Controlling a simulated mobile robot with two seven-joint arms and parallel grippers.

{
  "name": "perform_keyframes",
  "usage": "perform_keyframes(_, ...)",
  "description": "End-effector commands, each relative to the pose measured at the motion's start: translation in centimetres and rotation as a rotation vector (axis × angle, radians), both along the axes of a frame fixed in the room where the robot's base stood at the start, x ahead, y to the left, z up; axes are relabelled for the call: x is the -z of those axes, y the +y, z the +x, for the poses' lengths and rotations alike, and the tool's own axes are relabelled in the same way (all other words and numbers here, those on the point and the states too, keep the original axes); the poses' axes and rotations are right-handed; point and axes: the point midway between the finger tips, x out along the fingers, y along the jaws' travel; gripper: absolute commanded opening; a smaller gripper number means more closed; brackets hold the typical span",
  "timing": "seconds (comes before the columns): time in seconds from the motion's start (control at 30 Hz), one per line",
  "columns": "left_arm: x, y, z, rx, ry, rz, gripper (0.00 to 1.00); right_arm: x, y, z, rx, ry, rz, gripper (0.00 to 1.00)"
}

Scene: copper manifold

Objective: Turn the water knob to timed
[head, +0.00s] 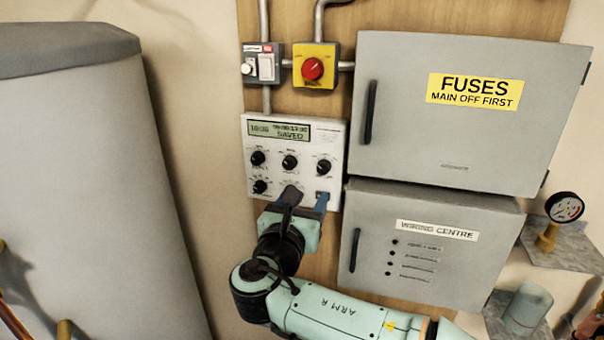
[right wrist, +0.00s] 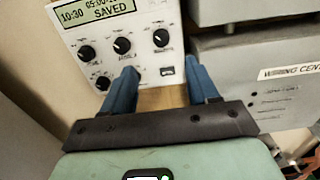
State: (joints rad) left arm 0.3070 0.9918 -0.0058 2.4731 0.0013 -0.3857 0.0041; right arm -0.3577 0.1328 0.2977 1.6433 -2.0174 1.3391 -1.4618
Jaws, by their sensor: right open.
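A white control panel (head: 296,135) hangs on the wooden board, its display reading SAVED. It carries several black knobs: left (head: 258,158), middle (head: 289,162) and right (head: 323,166) in the upper row, and lower left (head: 260,186). Their labels are too small to read, so I cannot tell which is the water knob. My right gripper (head: 307,197) is in front of the panel's lower edge, open and empty. In the right wrist view its blue fingers (right wrist: 163,82) point up at the panel; the left fingertip partly covers the lower middle knob. My left gripper is out of view.
A grey fuse cabinet (head: 455,120) and a wiring centre box (head: 430,262) stand close on the right. A red rotary switch (head: 313,69) is above the panel. A large grey tank (head: 85,190) is at left. A gauge (head: 564,208) stands far right.

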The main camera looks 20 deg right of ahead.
Motion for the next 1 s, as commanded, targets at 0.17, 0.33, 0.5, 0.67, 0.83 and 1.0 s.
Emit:
perform_keyframes(0.17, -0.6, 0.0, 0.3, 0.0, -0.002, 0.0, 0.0, 0.1, -1.7, 2.2, 0.004, 0.004, 0.001, 0.59)
perform_keyframes(0.33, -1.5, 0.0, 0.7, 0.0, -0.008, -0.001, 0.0, 0.0, -4.0, 5.2, 0.005, 0.004, 0.001, 0.59)
perform_keyframes(0.5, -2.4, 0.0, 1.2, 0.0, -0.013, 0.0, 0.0, 0.0, -6.0, 7.9, 0.002, 0.004, 0.002, 0.59)
perform_keyframes(0.67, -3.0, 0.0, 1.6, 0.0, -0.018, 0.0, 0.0, 0.1, -7.2, 9.6, 0.002, 0.004, 0.003, 0.59)
perform_keyframes(0.83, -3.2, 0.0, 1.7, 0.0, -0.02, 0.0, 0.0, 0.2, -7.7, 10.3, -0.001, 0.004, 0.003, 0.59)
perform_keyframes(1.0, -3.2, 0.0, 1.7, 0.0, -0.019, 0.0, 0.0, 0.3, -7.8, 10.4, -0.001, 0.004, 0.003, 0.59)
